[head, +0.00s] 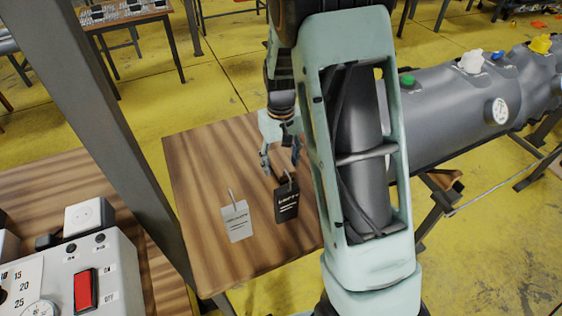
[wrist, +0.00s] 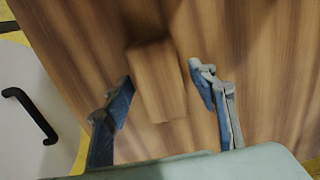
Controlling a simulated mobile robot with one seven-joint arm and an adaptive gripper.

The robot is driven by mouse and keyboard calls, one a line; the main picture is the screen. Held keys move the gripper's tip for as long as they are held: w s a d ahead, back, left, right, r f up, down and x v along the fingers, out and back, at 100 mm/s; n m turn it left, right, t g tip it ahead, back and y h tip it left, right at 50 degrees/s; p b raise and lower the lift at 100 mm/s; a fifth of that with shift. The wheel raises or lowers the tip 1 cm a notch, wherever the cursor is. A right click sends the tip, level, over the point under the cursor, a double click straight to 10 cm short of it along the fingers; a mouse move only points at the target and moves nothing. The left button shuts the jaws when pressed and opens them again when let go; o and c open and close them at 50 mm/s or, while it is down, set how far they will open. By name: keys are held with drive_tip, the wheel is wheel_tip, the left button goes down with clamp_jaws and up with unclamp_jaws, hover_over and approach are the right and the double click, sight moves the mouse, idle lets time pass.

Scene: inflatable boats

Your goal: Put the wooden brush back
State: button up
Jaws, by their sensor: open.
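The wooden brush (wrist: 157,82) shows in the wrist view as a plain brown block lying on the wood-grained table (wrist: 255,50). Its colour nearly matches the table. My gripper (head: 280,164) is low over the table (head: 205,165) in the head view. In the wrist view my gripper (wrist: 161,88) is open, with one blue-grey finger on each side of the brush. The left finger looks close to the brush; there is a gap on the right. I cannot tell whether either finger touches it.
A grey inflatable tube (head: 450,110) lies to the right. A control box (head: 75,275) and a metal post (head: 100,120) are at left. A black handle (wrist: 30,112) shows in the wrist view.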

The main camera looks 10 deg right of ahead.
sight(281, 161)
wheel_tip(281, 161, up, 12)
drive_tip(key=p, duration=0.1)
drive_tip(key=shift+r, duration=0.2)
idle(0.6)
